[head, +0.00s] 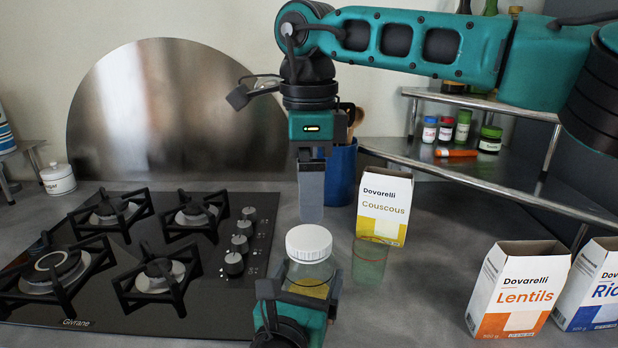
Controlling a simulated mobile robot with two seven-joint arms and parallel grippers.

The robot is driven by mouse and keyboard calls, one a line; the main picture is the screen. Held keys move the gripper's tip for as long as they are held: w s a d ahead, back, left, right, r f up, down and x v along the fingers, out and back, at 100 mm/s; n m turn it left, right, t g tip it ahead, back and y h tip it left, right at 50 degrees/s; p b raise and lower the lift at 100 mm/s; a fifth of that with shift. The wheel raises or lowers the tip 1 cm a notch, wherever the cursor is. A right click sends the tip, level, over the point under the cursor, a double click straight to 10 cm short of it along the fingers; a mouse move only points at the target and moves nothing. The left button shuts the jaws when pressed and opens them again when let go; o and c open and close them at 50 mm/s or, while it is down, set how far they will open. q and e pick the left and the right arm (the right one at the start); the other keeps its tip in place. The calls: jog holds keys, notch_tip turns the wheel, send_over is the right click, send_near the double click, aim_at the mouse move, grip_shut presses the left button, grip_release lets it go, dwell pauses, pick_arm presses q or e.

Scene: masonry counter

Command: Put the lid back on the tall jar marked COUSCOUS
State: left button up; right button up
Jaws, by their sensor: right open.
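A clear jar (312,272) with yellowish contents stands in the lower middle of the head view. A white lid (309,243) sits level on its top; how firmly it is seated cannot be told. No marking on the jar is readable. My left gripper (300,299) comes up from the bottom edge with a finger on each side of the jar's lower part and is shut on it. My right gripper (311,190) points down above the lid, apart from it, open and empty. Its fingers overlap in this view.
A greenish clear container (370,262) stands close right of the jar, before a Couscous box (384,205). A blue utensil holder (341,175) is behind. Lentils (515,290) and rice (590,285) boxes stand at right. A hob (140,255) fills the left. Counter between is clear.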

aim_at(309, 237)
jog(key=n, duration=0.3)
jog(key=shift+r+n, duration=0.1)
jog(key=shift+n, duration=0.3)
jog(key=n, duration=0.4)
jog(key=shift+r+n, duration=0.15)
jog(key=shift+n, duration=0.15)
jog(key=shift+f, duration=4.05)
